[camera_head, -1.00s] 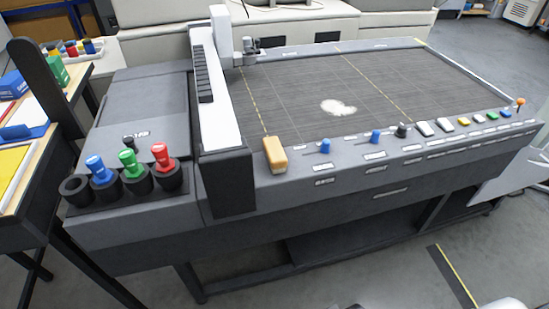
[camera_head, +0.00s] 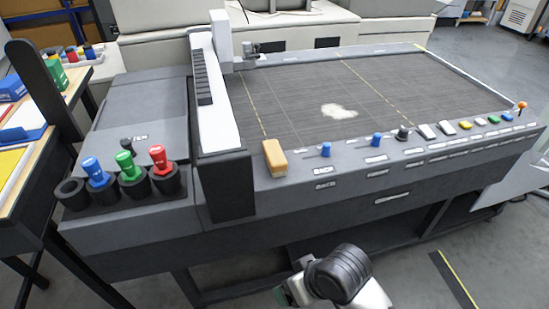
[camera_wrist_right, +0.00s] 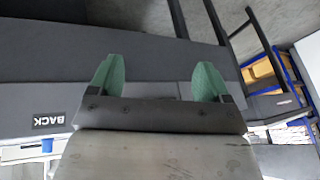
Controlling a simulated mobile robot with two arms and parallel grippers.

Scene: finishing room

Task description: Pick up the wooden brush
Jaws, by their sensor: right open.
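The wooden brush (camera_head: 274,158), a small tan block with a paler side, rests on the front ledge of the large grey cutting table (camera_head: 300,190), at the near-left corner of its dark bed. My right arm shows at the bottom of the head view, its gripper (camera_head: 290,293) low in front of the table and well apart from the brush. In the right wrist view the two green fingers of this gripper (camera_wrist_right: 157,80) are spread with nothing between them. The brush does not show in that view. My left gripper is not in view.
Blue knobs (camera_head: 326,149) and several coloured buttons line the ledge right of the brush. A white and black gantry (camera_head: 214,110) stands left of it. Coloured tools sit in black cup holders (camera_head: 72,192) further left. A pale patch (camera_head: 338,111) lies on the bed.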

